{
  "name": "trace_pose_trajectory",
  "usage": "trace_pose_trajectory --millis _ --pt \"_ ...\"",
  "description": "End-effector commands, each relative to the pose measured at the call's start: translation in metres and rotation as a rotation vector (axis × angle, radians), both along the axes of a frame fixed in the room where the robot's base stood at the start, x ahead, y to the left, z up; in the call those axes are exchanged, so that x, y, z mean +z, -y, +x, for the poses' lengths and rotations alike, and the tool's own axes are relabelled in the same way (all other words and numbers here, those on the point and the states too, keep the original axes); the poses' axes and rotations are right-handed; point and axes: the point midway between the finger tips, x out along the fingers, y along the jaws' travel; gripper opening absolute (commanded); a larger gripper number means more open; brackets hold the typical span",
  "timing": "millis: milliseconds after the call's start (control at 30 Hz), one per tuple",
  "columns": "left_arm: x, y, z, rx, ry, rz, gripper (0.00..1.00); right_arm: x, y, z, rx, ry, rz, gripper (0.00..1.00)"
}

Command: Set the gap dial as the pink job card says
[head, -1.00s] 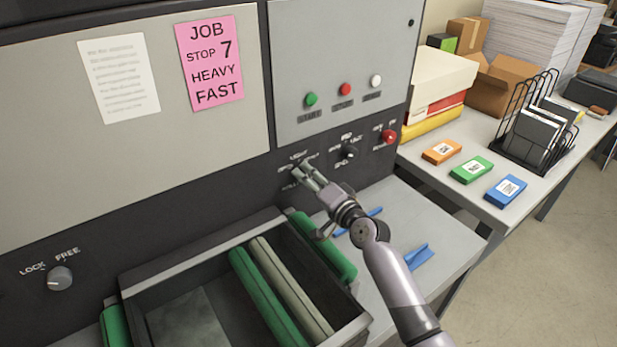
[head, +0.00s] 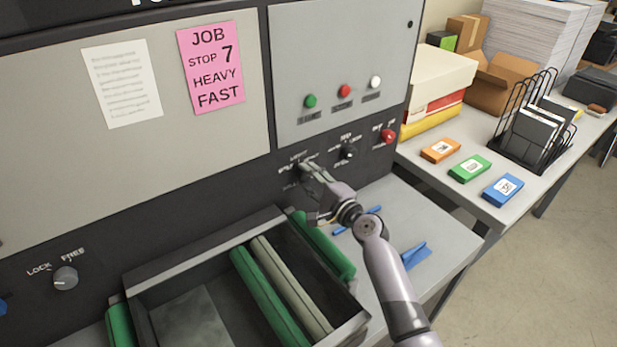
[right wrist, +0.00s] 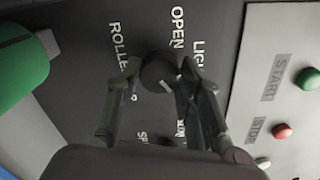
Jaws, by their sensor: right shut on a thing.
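The pink job card (head: 211,66) on the machine front reads JOB, STOP 7, HEAVY, FAST. My right gripper (head: 305,169) is at the dark panel, at the leftmost of the dials under the button box. In the right wrist view the gripper (right wrist: 160,85) is shut on a dark round knob (right wrist: 160,71), one finger on each side. Labels beginning LIGH and ROLLE and the word OPEN show around this knob; others are hidden by the fingers. I cannot tell where its pointer stands. My left gripper is not in view.
To the right are another black dial (head: 348,151) and a red knob (head: 388,136). A LOCK/FREE knob (head: 66,278) is at lower left. A tray with green rollers (head: 270,297) sits below my arm. The side table (head: 440,178) holds coloured boxes.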

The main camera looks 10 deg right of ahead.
Motion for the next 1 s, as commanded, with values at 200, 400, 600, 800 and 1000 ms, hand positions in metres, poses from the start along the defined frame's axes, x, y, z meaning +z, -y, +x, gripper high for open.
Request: trace_pose_trajectory --millis 200,400,600,800,1000 --pt "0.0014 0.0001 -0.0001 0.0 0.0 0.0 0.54 -0.0012 0.0005 -0.0003 0.0 -0.019 0.04 0.06" --pt "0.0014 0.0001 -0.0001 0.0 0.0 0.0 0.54 -0.0013 0.0004 -0.0003 0.0 -0.022 0.048 0.06" --pt "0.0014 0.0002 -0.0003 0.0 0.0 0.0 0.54 -0.0015 0.0003 -0.0002 0.0 -0.022 0.048 0.06" --pt "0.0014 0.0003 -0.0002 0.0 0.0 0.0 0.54 -0.0013 0.0003 -0.0002 0.0 -0.022 0.047 0.45" --pt "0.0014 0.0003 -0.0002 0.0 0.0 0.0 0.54 -0.0006 0.0002 -0.0001 0.0 -0.02 0.046 0.54"
